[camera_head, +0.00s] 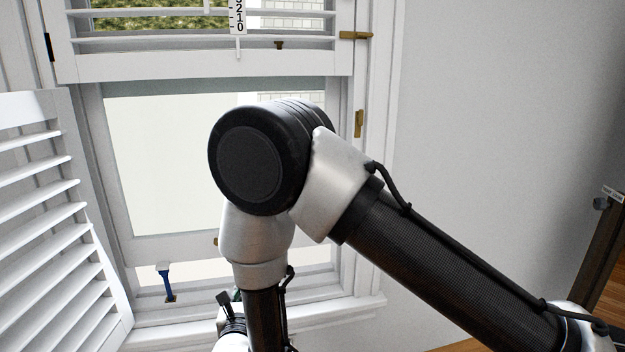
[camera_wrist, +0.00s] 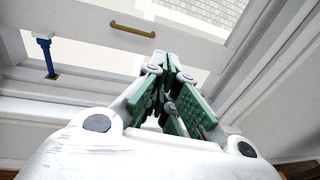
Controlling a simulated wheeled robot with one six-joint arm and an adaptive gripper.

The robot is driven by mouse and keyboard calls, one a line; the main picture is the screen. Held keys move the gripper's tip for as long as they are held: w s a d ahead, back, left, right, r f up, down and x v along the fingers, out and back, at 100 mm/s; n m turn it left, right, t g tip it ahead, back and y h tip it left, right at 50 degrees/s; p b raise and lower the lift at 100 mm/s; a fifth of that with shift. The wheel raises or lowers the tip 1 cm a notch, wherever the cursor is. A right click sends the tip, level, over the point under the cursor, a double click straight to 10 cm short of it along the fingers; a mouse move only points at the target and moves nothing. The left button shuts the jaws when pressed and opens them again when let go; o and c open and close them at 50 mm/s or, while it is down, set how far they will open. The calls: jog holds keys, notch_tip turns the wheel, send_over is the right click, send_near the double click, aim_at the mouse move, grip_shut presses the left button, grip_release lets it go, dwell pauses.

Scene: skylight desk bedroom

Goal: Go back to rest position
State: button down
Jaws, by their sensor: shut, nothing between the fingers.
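My gripper (camera_wrist: 168,62) shows in the wrist view, with its green-padded fingers closed together and nothing between them. It is in front of the lower window sash, close to the sill. In the head view my arm bends in front of the window, and its elbow and links hide part of the glass and the sill. The gripper itself is mostly hidden there behind the arm, at the bottom of the picture.
The window (camera_head: 160,160) has an open louvred shutter (camera_head: 40,220) at left and a closed-looking louvred panel above. A blue-handled prop (camera_head: 166,282) stands on the sill and shows in the wrist view (camera_wrist: 48,58). A brass handle (camera_wrist: 132,30) is on the sash. The right wall is bare.

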jog(key=d+r+m+g+h, duration=0.35)
jog(key=d+m, duration=0.25)
jog(key=d, duration=0.5)
jog(key=s+d+r+m+g+h, duration=0.15)
jog(key=d+m+g+h, duration=0.35)
jog(key=d, duration=0.5)
jog(key=d+r+m+g+h, duration=0.35)
jog(key=d+m, duration=0.35)
jog(key=d, duration=0.4)
jog(key=s+d+r+m+y, duration=1)
jog(key=s+d+r+m, duration=0.6)
jog(key=d+m, duration=0.3)
jog(key=shift+s+d+g+y, duration=0.3)
jog(key=shift+s+d+g, duration=0.15)
jog(key=shift+d, duration=0.1)
